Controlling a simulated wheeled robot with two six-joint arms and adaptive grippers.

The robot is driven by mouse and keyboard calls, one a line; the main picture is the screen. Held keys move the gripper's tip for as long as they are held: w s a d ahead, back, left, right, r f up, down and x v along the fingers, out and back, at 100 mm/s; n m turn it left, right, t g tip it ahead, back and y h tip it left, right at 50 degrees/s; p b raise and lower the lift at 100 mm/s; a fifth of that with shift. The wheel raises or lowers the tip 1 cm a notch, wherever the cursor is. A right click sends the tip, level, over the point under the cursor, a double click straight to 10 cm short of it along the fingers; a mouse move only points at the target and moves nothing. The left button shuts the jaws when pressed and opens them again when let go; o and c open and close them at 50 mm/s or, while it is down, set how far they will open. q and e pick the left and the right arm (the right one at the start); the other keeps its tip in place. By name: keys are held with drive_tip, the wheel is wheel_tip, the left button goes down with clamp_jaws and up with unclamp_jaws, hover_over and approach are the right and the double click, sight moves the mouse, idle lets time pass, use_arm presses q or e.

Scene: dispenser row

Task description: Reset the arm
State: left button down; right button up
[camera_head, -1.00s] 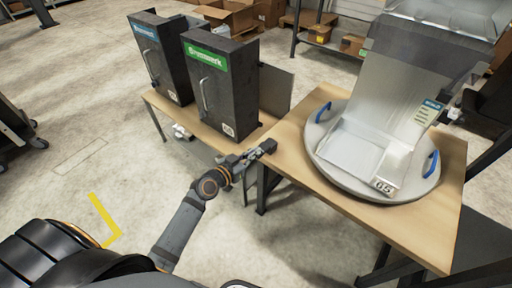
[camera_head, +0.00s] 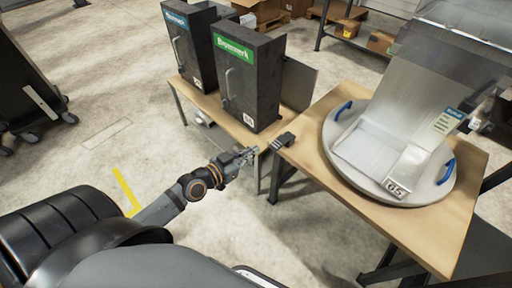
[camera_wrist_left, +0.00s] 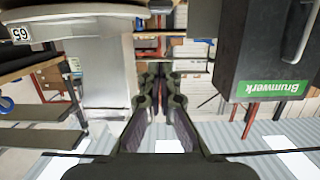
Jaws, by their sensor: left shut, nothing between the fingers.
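My left gripper (camera_head: 250,153) reaches up from the lower left in the head view, with its tips just short of a wooden table's near left corner. It is shut and empty. In the left wrist view its two fingers (camera_wrist_left: 158,72) point away from the camera, with no object between them. My right gripper does not show.
Two dark dispensers, green-labelled (camera_head: 248,85) and blue-labelled (camera_head: 188,50), stand behind.

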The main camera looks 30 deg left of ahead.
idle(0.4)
use_arm(q)
drive_tip(key=s+a+f+n+g+y, duration=0.1)
drive_tip(key=s+a+f+g+y, duration=0.2)
drive_tip(key=f, duration=0.7)
drive_tip(key=s+a+f+n+g+y, duration=0.15)
drive_tip(key=a+f, duration=0.25)
drive_tip(key=f, duration=0.5)
drive_tip(key=s+a+f+n+g+y, duration=0.1)
drive_tip(key=s+a+f, duration=0.3)
drive_tip(key=f, duration=0.6)
drive_tip(key=s+f+g, duration=0.3)
drive_tip(key=s+f, duration=0.6)
drive_tip(key=f, duration=0.1)
drive_tip(key=s+d+f+g, duration=0.2)
drive_tip(key=s+f, duration=0.1)
drive_tip(key=s, duration=0.3)
drive_tip(key=s+d+f+g+p, duration=0.1)
drive_tip(key=s+d+f, duration=0.15)
drive_tip(key=s, duration=0.45)
drive_tip(key=s+d+f+g, duration=0.1)
drive_tip(key=s+f+g, duration=0.15)
drive_tip(key=s, duration=0.35)
wheel_tip(320, 180, up, 11)
drive_tip(key=p, duration=1.2)
drive_tip(key=shift+t+y, duration=0.3)
drive_tip(key=shift+y, duration=0.05)
drive_tip(key=shift+w+a, duration=0.1)
